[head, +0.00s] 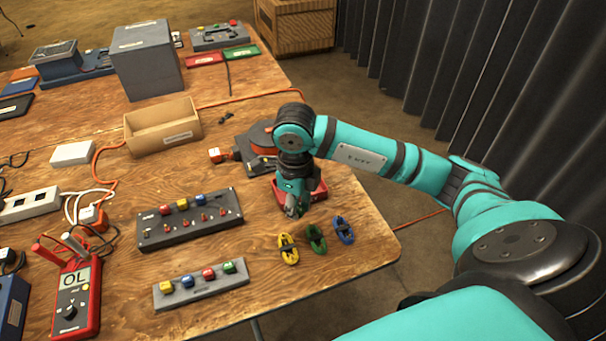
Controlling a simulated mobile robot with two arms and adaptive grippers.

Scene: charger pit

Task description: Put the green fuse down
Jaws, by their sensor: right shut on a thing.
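My right gripper (294,208) points down at the near left edge of a small red tray (318,188). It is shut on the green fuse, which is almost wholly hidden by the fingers. I cannot tell whether the fuse touches the tray or the table. My left gripper is not in view.
Yellow (289,256), green (316,245) and blue (343,235) loops lie close in front of the tray. A grey strip with coloured blocks (203,288) lies nearer. An open cardboard box (160,140) and an orange-black device (255,145) stand behind. The table's right edge is close.

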